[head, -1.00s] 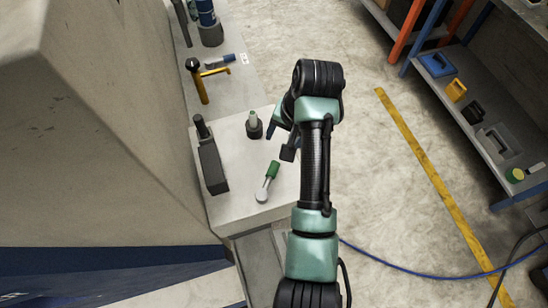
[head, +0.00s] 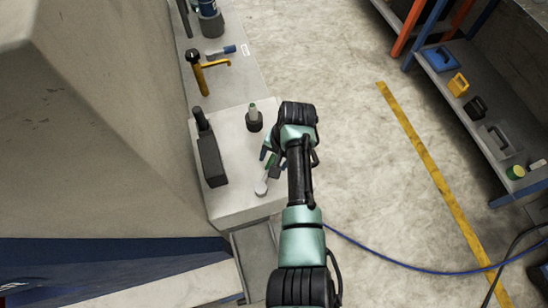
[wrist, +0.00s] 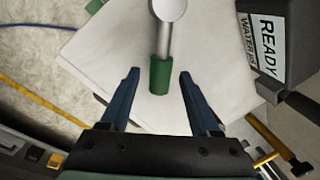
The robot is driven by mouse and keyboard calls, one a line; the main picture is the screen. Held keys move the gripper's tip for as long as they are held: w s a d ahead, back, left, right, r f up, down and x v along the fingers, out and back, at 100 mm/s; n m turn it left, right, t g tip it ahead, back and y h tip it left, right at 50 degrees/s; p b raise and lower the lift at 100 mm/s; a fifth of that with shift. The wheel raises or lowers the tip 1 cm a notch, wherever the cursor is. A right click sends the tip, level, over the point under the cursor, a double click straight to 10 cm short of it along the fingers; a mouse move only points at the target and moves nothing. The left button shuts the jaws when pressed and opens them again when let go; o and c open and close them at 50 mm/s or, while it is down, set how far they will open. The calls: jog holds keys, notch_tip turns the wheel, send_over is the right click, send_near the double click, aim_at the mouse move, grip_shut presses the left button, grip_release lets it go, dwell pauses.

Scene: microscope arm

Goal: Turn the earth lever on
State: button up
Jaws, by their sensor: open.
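The earth lever, a silver rod with a round pale hub and a green grip, lies over the white block top. Its hub (head: 261,188) shows in the head view, while my gripper largely covers its grip there. The green grip (wrist: 160,77) is plain in the wrist view, pointing towards my gripper. My gripper (wrist: 159,74) is open, with one blue finger on each side of the grip and a gap on both sides. I cannot tell whether the fingers are level with the grip or above it. My gripper (head: 271,166) also shows in the head view.
A dark box (head: 212,160) with a black handle stands left on the block; its label reads "READY" in the wrist view. A green-topped peg in a black base (head: 254,120) stands behind. A yellow handle (head: 200,75) is farther back. Open floor lies right.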

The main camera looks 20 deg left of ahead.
jog(key=shift+f, duration=0.1)
grip_shut()
dwell(0.3)
dwell(1.1)
